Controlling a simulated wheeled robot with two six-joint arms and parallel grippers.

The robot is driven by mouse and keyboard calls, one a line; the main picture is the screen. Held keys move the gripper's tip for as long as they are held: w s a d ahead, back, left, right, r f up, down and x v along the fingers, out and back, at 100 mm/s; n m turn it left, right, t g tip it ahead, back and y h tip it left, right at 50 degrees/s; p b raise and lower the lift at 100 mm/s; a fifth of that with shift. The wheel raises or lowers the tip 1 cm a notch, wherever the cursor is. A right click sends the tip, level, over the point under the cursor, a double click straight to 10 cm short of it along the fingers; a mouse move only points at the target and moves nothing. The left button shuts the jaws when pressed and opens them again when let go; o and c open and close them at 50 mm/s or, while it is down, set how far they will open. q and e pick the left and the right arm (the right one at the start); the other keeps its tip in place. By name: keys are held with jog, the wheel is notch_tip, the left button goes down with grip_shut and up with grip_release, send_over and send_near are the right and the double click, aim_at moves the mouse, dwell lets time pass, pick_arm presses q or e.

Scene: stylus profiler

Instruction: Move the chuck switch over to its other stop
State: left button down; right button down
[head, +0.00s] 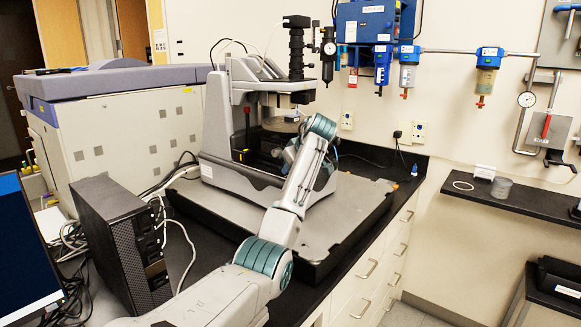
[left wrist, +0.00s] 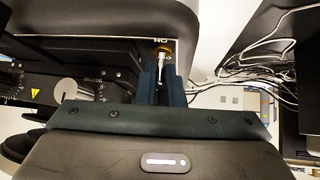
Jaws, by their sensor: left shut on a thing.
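The chuck switch (left wrist: 161,57) is a small metal toggle with an orange-brown base on the instrument's grey housing, seen in the left wrist view. Printed letters, upside down in this view, stand beside the base. My left gripper (left wrist: 163,74) is shut on the lever, with one dark finger on each side of it. The lever's exact tilt is hard to tell. In the head view, my left arm reaches to the front of the stylus profiler (head: 226,176). The switch is hidden there. My right gripper is not in view.
The profiler stands on a grey slab (head: 345,208) on the black bench. A black computer tower (head: 118,240) stands at the front left, with loose cables beside it.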

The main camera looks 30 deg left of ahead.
pick_arm(q)
jog(key=shift+r, duration=0.1)
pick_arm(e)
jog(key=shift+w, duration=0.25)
pick_arm(q)
jog(key=c, duration=1.8)
grip_release()
